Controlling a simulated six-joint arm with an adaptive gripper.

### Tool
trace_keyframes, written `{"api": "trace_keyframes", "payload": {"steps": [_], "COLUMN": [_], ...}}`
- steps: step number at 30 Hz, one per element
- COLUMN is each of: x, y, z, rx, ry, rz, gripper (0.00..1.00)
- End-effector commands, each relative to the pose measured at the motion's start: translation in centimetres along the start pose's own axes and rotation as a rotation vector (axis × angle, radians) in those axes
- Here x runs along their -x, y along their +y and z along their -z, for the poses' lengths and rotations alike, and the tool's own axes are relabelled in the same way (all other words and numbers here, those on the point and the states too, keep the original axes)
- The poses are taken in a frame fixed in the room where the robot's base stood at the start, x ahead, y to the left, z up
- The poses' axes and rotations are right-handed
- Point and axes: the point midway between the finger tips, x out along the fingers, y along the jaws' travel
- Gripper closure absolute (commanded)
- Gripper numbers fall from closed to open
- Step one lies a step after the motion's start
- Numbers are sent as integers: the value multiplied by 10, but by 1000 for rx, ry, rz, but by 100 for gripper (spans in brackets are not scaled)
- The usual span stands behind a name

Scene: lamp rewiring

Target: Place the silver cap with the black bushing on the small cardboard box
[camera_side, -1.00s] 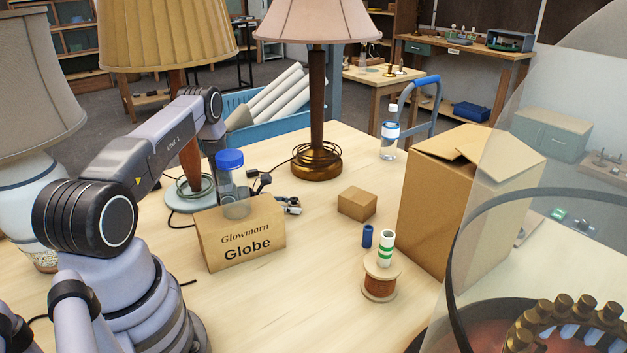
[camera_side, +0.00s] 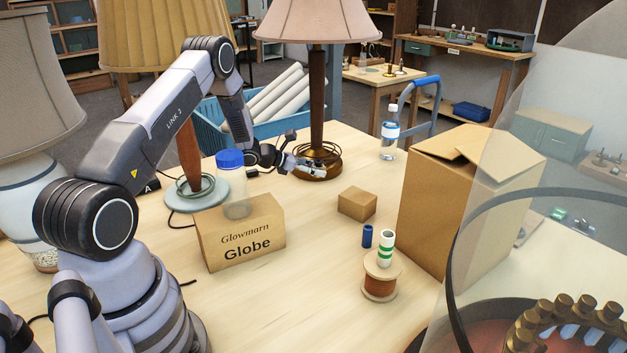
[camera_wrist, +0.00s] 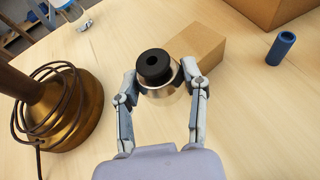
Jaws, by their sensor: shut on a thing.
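In the wrist view, my gripper (camera_wrist: 160,88) is shut on the silver cap (camera_wrist: 163,98), with one finger on each side of it. The black bushing (camera_wrist: 155,67) sits on top of the cap. The small cardboard box (camera_wrist: 202,48) lies just beyond the cap on the table, partly hidden by it. In the side view, my gripper (camera_side: 318,167) is in front of the brass lamp base, to the left of and behind the small box (camera_side: 357,203). The cap and bushing are too small to make out clearly there.
The brass lamp base (camera_wrist: 75,112) with coiled cord stands close to my gripper's left. A blue cylinder (camera_side: 367,236) and a spool (camera_side: 380,283) stand in front of the small box. A tall carton (camera_side: 440,215) is to its right. The Globe box (camera_side: 240,240) bears a blue-lidded jar (camera_side: 232,185).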

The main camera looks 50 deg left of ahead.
Motion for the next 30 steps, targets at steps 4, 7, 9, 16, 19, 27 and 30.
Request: {"api": "trace_keyframes", "payload": {"steps": [4,7,9,16,19,27,30], "x": [-46,-65,-74,-95,-101,-111,-117], "y": [-22,-34,-40,-45,-45,-45,-45], "z": [-44,-64,-73,-49,-34,-10,5], "rx": [-20,-22,-21,-16,-17,-18,-18], "ry": [-5,-9,-11,-9,-10,-11,-10], "rz": [37,50,55,60,61,59,60], "gripper": [97,97,97,97,97,97,97]}}
